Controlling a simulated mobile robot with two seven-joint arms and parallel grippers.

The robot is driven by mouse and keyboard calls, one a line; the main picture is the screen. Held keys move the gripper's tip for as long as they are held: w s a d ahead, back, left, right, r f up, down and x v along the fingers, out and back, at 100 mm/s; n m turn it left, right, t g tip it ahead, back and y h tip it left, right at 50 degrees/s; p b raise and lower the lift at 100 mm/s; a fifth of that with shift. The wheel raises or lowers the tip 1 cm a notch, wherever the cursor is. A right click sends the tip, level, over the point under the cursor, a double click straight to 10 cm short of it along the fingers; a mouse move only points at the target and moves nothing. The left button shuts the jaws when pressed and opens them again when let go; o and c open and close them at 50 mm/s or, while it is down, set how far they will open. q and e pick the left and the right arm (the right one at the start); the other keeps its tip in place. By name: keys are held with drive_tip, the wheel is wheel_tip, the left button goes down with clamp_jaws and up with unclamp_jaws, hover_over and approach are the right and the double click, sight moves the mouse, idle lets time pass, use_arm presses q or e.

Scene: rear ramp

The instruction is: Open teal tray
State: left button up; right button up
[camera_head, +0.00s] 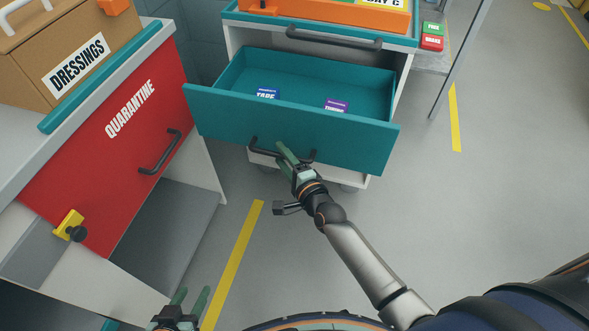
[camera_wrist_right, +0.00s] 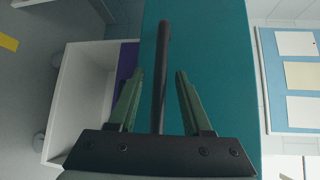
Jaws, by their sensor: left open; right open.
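The teal tray (camera_head: 290,128) is a drawer pulled well out of a white cart, its inside in view with a blue TAPE box (camera_head: 267,93) and a purple box (camera_head: 336,105) in it. My right gripper (camera_head: 283,152) is at the dark bar handle (camera_head: 314,155) on the drawer's front. In the right wrist view, the handle (camera_wrist_right: 162,75) runs between the two green fingers (camera_wrist_right: 158,78), with a gap on each side, so the gripper is open around it. My left gripper (camera_head: 192,299) is open and empty at the bottom left, low over the floor.
A red QUARANTINE drawer front (camera_head: 120,140) with a dark handle and a yellow latch (camera_head: 69,226) stands at left, below a DRESSINGS box (camera_head: 75,60). An orange bin (camera_head: 330,15) sits on the cart top. A thin pole (camera_head: 460,60) stands right; the floor at right is clear.

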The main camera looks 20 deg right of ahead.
use_arm(q)
drive_tip(key=shift+w+d+r+p, duration=0.1)
drive_tip(key=shift+d+r+p, duration=0.05)
drive_tip(key=shift+r+p, duration=0.35)
drive_tip(key=shift+w+d+r+p, duration=0.1)
drive_tip(key=shift+r+p, duration=0.3)
drive_tip(key=shift+p, duration=0.15)
use_arm(e)
drive_tip(key=v, duration=1.1)
drive_tip(key=shift+s, duration=0.35)
drive_tip(key=s+a+f+n+g, duration=0.1)
drive_tip(key=s+f+n+g, duration=0.2)
drive_tip(key=s+n, duration=0.5)
drive_tip(key=s+a+f+n+g, duration=0.1)
drive_tip(key=s+f+n+g, duration=0.25)
drive_tip(key=n, duration=0.75)
use_arm(q)
drive_tip(key=s+a+r+p, duration=0.1)
drive_tip(key=a+r+p, duration=0.2)
drive_tip(key=r+p, duration=0.9)
drive_tip(key=p, duration=0.4)
drive_tip(key=shift+s+r+n+y, duration=0.2)
drive_tip(key=shift+s+n+y, duration=0.1)
drive_tip(key=shift+y, duration=0.1)
use_arm(e)
drive_tip(key=s+d+r+h, duration=0.1)
drive_tip(key=s+d+r, duration=0.2)
drive_tip(key=r, duration=0.9)
drive_tip(key=shift+d+r, duration=0.2)
drive_tip(key=shift+r, duration=0.1)
